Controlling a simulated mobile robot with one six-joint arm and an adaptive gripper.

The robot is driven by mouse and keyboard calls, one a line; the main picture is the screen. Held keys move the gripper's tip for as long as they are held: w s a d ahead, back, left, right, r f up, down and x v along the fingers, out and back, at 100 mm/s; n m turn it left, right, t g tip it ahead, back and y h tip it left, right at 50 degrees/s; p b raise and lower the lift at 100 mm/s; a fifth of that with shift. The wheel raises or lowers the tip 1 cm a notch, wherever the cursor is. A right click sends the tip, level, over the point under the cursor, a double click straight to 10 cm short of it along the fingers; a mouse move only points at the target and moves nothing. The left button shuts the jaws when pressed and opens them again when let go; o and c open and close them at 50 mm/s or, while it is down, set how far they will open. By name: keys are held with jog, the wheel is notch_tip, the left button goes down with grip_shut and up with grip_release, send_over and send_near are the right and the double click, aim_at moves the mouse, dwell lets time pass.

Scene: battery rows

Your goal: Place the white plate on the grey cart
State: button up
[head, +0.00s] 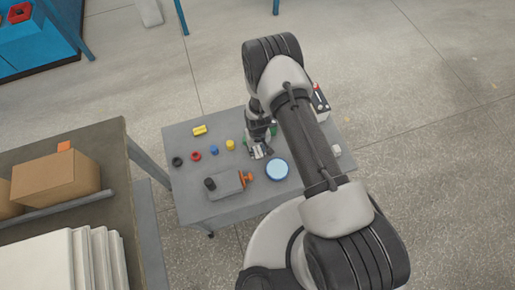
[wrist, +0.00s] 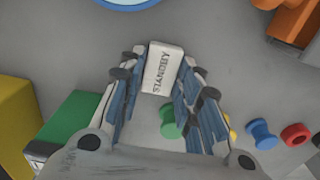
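The white plate is a small block lettered "STANDBY" (wrist: 162,68), seen in the wrist view between the fingertips of my gripper (wrist: 163,75). Both fingers close in against its sides, so my gripper appears shut on it. In the head view my gripper (head: 260,152) points down over the middle of the grey cart (head: 205,206), and the plate is too small there to make out clearly. Whether the plate touches the cart top or hangs just above it I cannot tell.
A blue round dish (head: 277,169) lies close to my gripper. A grey device with an orange part (head: 248,178), a row of coloured spools (head: 196,156) and a yellow block (head: 200,130) stand on the cart. A green block (wrist: 75,128) is beside my fingers. A shelf (head: 112,150) is left.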

jog(key=o, duration=0.3)
jog(key=shift+r, duration=0.1)
notch_tip(320, 180, up, 12)
jog(key=r+p, duration=0.1)
jog(key=p, duration=0.3)
notch_tip(320, 180, up, 14)
jog(key=r+t, duration=0.1)
send_over(258, 150)
jog(key=w+d, duration=0.2)
jog(key=w, duration=0.1)
jog(key=s+d+r+m+t, duration=0.1)
jog(key=d+r, duration=0.1)
jog(key=r, duration=0.5)
jog(key=s+d+r, duration=0.1)
jog(key=s+r, duration=0.1)
jog(key=r, duration=0.5)
jog(key=s+d+r+t, duration=0.1)
jog(key=s+d+r, duration=0.1)
jog(key=s+r, duration=0.3)
jog(key=s+d+r+m, duration=0.1)
jog(key=s+d+r, duration=0.1)
jog(key=s+r, duration=0.4)
jog(key=s+d+r+m+t, duration=0.1)
jog(key=s+d+r, duration=0.2)
jog(key=s, duration=0.7)
notch_tip(258, 150, up, 3)
jog(key=shift+s+f+t, duration=0.1)
jog(key=shift+s+t, duration=0.05)
jog(key=shift+t, duration=0.15)
